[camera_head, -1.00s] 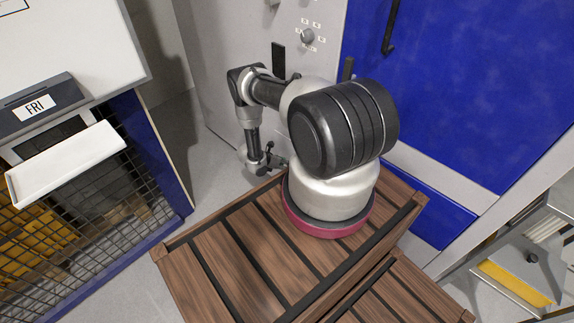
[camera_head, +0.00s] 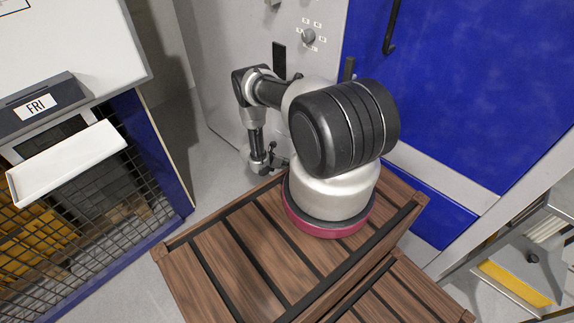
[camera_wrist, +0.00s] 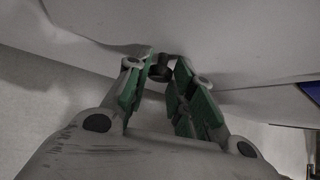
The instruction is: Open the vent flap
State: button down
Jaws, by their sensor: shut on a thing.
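In the wrist view my gripper (camera_wrist: 164,65) has its two green-padded fingers closed around a small dark round knob (camera_wrist: 160,73). The knob sits against a pale surface (camera_wrist: 215,45), which I take to be the vent flap or its surround; I cannot tell its outline. In the head view my gripper (camera_head: 275,161) is low, beside the foot of the grey cabinet wall (camera_head: 225,75). The knob and flap cannot be made out there, and my arm covers part of the wall.
A rotary dial (camera_head: 308,36) is higher on the grey wall, left of a blue door (camera_head: 460,110) with a dark handle (camera_head: 391,25). A mesh-fronted cabinet (camera_head: 165,165) with a white tray (camera_head: 70,160) stands at the left. Bare floor (camera_head: 205,165) lies between.

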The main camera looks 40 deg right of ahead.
jog(key=a+r+y, duration=0.6)
jog(key=a+r, duration=0.1)
jog(key=shift+s+a+n+g, duration=0.25)
jog(key=shift+s+n+g, duration=0.05)
jog(key=shift+s, duration=0.15)
jog(key=shift+r, duration=0.15)
dwell(0.5)
jog(key=c, duration=1.2)
grip_release()
jog(key=shift+s, duration=0.1)
